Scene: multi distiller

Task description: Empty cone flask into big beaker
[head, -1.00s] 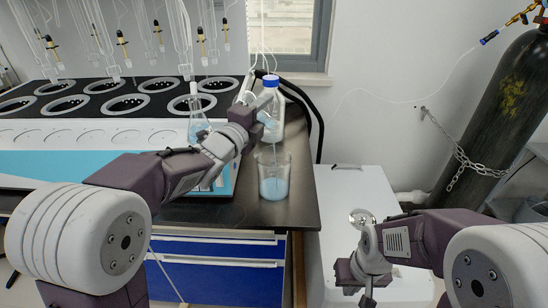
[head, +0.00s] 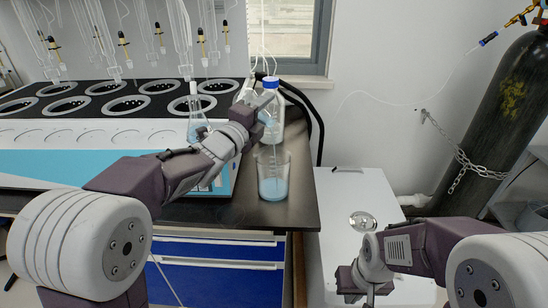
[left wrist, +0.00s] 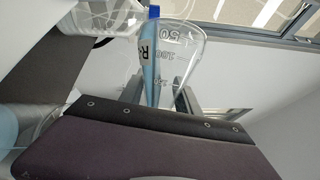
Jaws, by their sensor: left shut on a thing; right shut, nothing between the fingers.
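My left gripper (head: 259,106) is shut on a glass cone flask (head: 266,117) and holds it tilted above the big beaker; the gripper hides much of the flask. In the left wrist view the flask's clear wall with black volume marks (left wrist: 185,50) shows beyond the gripper. A thin stream falls from the flask into the beaker. The big beaker (head: 274,178) stands upright on the dark bench near its right end, with light blue liquid in its lower part. My right gripper (head: 362,290) is shut and empty, low at the right, apart from these things.
A blue-capped bottle (head: 272,84) stands just behind the held flask. Another cone flask (head: 196,122) with blue liquid stands behind my left arm by the distiller (head: 60,165). A white cabinet (head: 345,205) carries a small glass dish (head: 363,221). A chained gas cylinder (head: 490,125) stands right.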

